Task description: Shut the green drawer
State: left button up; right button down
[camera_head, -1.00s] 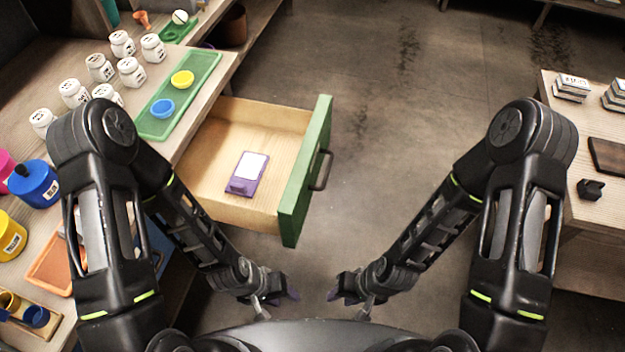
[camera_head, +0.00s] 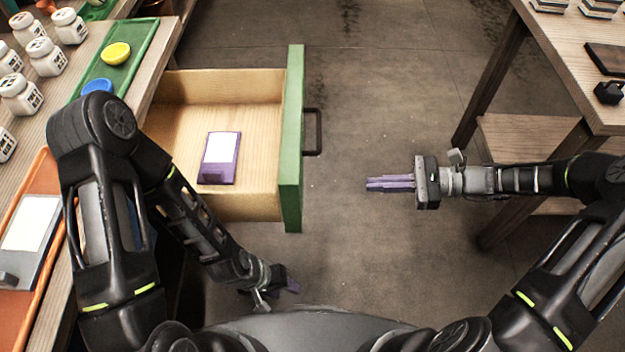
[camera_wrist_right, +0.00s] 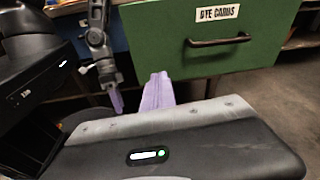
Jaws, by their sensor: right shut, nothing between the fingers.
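The green drawer (camera_head: 291,140) stands pulled out from the left table, its green front facing right with a dark handle (camera_head: 313,132). A purple and white card holder (camera_head: 219,158) lies in its wooden tray. In the right wrist view the green front (camera_wrist_right: 263,45) carries a "DYE CARDS" label above the handle (camera_wrist_right: 218,41). My right gripper (camera_head: 368,184) is shut and empty, pointing left, to the right of the drawer front and apart from it. My left gripper (camera_head: 292,287) hangs low below the drawer's near side; its finger gap is unclear.
The left table holds white jars (camera_head: 45,57), a green tray (camera_head: 138,48) with yellow and blue dishes, and an orange tray (camera_head: 45,165). A right table (camera_head: 560,45) holds stacked blocks and a dark board. Open floor lies between drawer and right table.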

jog(key=r+y, duration=0.1)
jog(key=r, duration=0.1)
jog(key=s+r+g+y, duration=0.1)
jog(key=r, duration=0.1)
jog(key=shift+s+r, duration=0.15)
jog(key=shift+s, duration=0.05)
jog(key=shift+a, duration=0.1)
jog(key=a, duration=1.4)
